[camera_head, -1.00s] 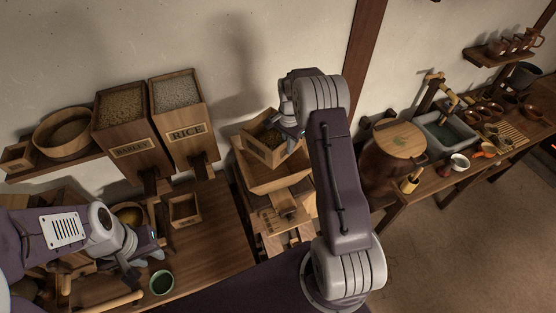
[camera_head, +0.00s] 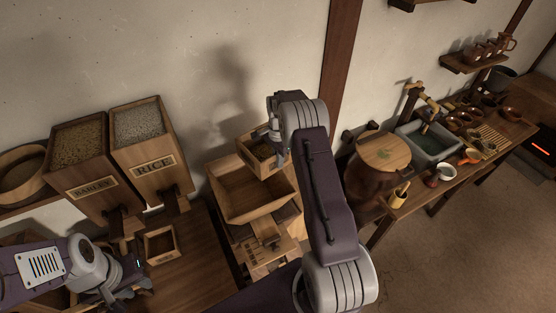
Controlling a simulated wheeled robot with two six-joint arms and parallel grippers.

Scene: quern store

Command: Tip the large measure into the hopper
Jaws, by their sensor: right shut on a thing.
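The large measure (camera_head: 246,149), a square wooden box with grain in it, is held at the back right of the hopper. My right gripper (camera_head: 273,150) is shut on its right side; the arm hides part of the box. The measure looks close to upright, with grain still inside. The hopper (camera_head: 229,192) is a wide, flared wooden box, and the part of its inside that shows looks bare. Whether the measure touches the hopper's rim I cannot tell. My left gripper (camera_head: 128,284) is low at the left, over the bench; its fingertips are unclear.
A smaller square wooden box (camera_head: 161,244) stands on the bench below the rice bin (camera_head: 152,165) and barley bin (camera_head: 90,187). A lidded wooden tub (camera_head: 385,152) stands right of my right arm. The bench (camera_head: 201,262) between small box and hopper is clear.

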